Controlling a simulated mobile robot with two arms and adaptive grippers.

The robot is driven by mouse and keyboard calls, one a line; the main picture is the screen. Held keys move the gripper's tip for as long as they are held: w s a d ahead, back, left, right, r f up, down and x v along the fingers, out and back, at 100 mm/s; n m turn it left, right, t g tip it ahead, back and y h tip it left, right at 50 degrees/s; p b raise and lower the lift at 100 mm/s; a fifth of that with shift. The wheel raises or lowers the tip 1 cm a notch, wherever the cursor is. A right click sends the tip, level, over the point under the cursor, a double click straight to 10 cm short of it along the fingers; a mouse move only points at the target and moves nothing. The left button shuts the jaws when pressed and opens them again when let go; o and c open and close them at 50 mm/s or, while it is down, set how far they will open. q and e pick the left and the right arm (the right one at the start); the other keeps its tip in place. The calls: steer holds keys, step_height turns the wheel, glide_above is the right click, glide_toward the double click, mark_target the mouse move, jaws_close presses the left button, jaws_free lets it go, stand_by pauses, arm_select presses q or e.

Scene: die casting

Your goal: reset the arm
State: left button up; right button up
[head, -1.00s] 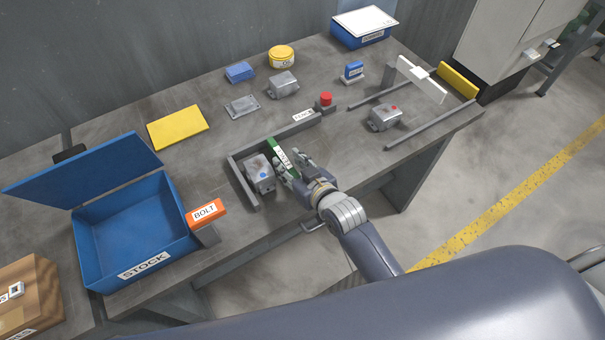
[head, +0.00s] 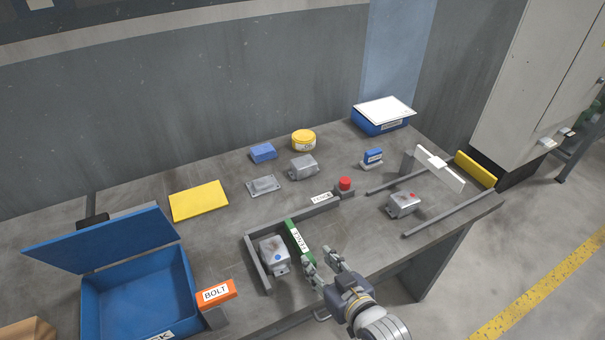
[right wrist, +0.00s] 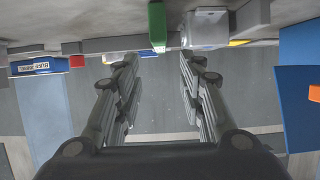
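My right gripper (head: 325,272) is open and empty at the front edge of the workbench (head: 215,235), just right of a green labelled bar (head: 298,238). It also shows in the right wrist view (right wrist: 158,62), fingers spread apart with nothing between them. A grey cast box with a blue dot (head: 274,252) sits left of the green bar, inside a grey angled fixture (head: 252,262). The green bar (right wrist: 157,26) and the cast box (right wrist: 205,28) show beyond the fingertips in the right wrist view. My left gripper is not in view.
An open blue stock bin (head: 140,295) and an orange bolt block (head: 215,291) stand at left. A cast box with a red dot (head: 403,204) lies between two rails (head: 450,213) at right. A red button (head: 345,184) stands behind the fixture.

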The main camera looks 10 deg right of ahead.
steer(key=s+d+f+m+g+h, duration=0.15)
steer(key=s+d+g, duration=0.35)
steer(key=s, duration=0.5)
steer(key=s+d+f+g+h, duration=0.25)
steer(key=s+d+g, duration=0.25)
steer(key=s, duration=0.5)
step_height(320, 180, down, 25)
steer(key=s, duration=0.1)
steer(key=s+d+f+g, duration=0.2)
steer(key=s+d+f, duration=0.1)
steer(key=s+f, duration=1.4)
steer(key=shift+s, duration=0.15)
stand_by(0.7)
